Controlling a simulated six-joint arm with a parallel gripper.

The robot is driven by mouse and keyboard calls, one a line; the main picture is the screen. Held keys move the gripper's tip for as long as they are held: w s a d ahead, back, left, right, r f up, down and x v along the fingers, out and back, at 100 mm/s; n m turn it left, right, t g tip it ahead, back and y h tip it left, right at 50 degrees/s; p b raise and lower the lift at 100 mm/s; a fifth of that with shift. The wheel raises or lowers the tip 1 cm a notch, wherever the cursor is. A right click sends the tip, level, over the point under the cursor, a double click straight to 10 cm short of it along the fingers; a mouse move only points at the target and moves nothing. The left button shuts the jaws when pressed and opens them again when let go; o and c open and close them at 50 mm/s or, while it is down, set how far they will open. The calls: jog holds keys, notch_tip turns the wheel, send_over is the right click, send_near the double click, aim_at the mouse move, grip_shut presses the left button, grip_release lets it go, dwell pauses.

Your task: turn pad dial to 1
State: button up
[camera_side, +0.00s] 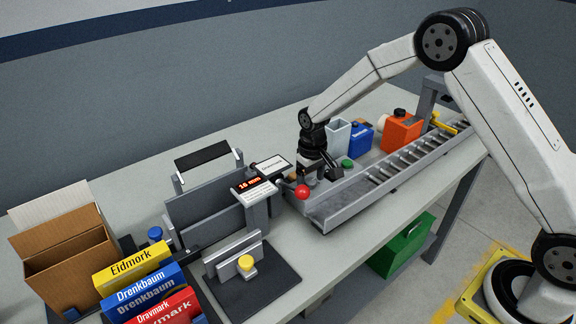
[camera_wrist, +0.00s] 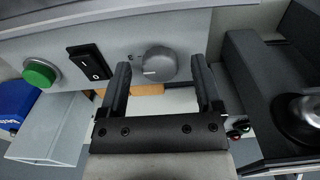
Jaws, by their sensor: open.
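The grey round dial (camera_wrist: 158,64) sits on a light grey panel in the wrist view. A small pale mark shows on its left side, but no numbers around it can be read. My gripper (camera_wrist: 161,72) is open, with one dark finger on each side of the dial. A gap shows on both sides, and I cannot tell how far the tips reach along the dial. In the side view my gripper (camera_side: 318,170) points down at the near end of the conveyor, and the dial is hidden there.
Beside the dial are a black rocker switch (camera_wrist: 90,63) and a green button (camera_wrist: 40,72). In the side view a red ball knob (camera_side: 302,192) is close to my gripper. A blue container (camera_side: 360,139) and orange container (camera_side: 401,132) stand behind.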

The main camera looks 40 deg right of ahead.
grip_shut()
jog(key=shift+n, duration=0.4)
jog(key=n, duration=0.7)
jog(key=shift+n, duration=0.4)
jog(key=n, duration=0.4)
jog(key=shift+n, duration=0.3)
jog(key=n, duration=0.4)
jog(key=shift+n, duration=0.4)
